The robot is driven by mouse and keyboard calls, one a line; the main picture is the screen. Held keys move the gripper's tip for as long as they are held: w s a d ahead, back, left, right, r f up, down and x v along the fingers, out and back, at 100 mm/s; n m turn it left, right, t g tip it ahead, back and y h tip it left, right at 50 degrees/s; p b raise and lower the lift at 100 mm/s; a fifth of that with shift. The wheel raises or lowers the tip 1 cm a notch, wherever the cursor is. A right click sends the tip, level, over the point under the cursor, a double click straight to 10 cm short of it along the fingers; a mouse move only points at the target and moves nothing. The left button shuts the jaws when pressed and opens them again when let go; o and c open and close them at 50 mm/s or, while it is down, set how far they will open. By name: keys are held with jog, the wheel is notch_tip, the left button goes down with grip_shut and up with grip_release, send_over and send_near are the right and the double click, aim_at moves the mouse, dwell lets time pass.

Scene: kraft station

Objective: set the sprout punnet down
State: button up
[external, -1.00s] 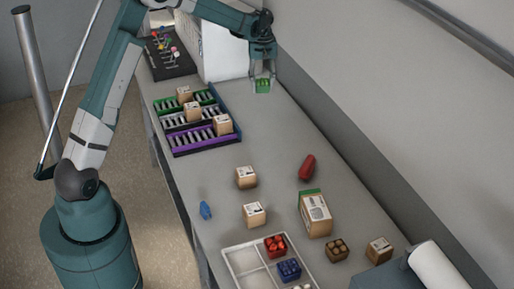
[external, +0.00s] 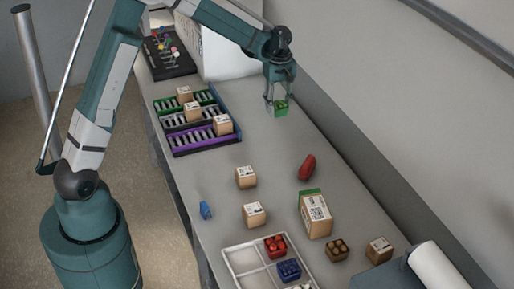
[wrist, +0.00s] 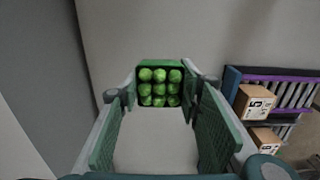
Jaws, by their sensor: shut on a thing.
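The sprout punnet is a small green box filled with several round green sprouts. It shows in the external view (external: 280,108) and between my fingertips in the wrist view (wrist: 160,86). My gripper (external: 279,99) is shut on it. The punnet is over the grey table (external: 270,150), to the right of the racks with coloured rails. Whether its base touches the table or hangs just above it I cannot tell.
Rails with cartons (external: 194,118) stand to the left of the punnet. Two cartons (external: 246,177), a red item (external: 307,167) and a taller box (external: 316,214) lie nearer the front. A divided white tray (external: 243,262) is at the front. Table around the punnet is bare.

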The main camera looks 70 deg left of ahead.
send_over(278, 135)
jog(key=shift+a+f, duration=0.1)
jog(key=shift+f, duration=3)
jog(key=shift+f, duration=0.1)
jog(key=shift+f, duration=1.8)
jog(key=shift+f, duration=0.2)
jog(key=o, duration=0.9)
jog(key=shift+r, duration=0.1)
jog(key=shift+r, duration=0.1)
notch_tip(278, 135, up, 12)
jog(key=shift+r, duration=0.1)
